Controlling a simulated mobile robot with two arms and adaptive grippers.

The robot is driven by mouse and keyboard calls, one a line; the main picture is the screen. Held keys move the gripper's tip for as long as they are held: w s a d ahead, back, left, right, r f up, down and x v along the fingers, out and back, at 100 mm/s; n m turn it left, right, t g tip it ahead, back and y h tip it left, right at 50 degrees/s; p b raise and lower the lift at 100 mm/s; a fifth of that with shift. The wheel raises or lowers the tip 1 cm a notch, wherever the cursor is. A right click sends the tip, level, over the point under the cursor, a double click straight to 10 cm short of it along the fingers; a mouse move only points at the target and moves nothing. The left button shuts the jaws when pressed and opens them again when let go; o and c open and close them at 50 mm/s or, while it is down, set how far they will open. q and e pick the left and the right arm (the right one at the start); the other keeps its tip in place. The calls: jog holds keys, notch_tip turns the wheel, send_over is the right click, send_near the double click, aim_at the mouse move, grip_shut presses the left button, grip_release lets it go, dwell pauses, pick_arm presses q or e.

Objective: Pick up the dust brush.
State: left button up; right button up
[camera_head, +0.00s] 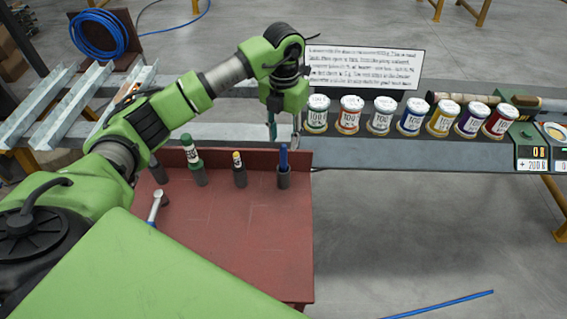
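I cannot pick out the dust brush for certain. A long brown rod-like thing with a dark end (462,97) lies behind the row of cans at the right, partly hidden by them; I cannot tell what it is. My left gripper (285,130) points down over the far right edge of the red table, above a dark holder with a blue item. Its two fingers look apart, with nothing clear between them. A teal piece shows at its left finger, too small to name. My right gripper is out of view.
The red table (235,230) holds several dark holders with markers and a wrench (155,207). Several labelled cans (380,115) line the grey shelf (400,155), with a sign (362,67) behind. A scale (530,150) stands at right. Metal rails (75,105) lie at left.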

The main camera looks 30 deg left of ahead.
aim_at(284, 145)
pick_arm(q)
jog(key=shift+f, duration=0.55)
jog(key=shift+w+f, duration=0.2)
jog(key=shift+f, duration=0.1)
notch_tip(284, 145, down, 4)
jog(key=p, duration=0.2)
jog(key=shift+a+p, duration=0.15)
jog(key=shift+p, duration=0.25)
jog(key=shift+f, duration=0.6)
jog(key=shift+w, duration=0.1)
grip_shut()
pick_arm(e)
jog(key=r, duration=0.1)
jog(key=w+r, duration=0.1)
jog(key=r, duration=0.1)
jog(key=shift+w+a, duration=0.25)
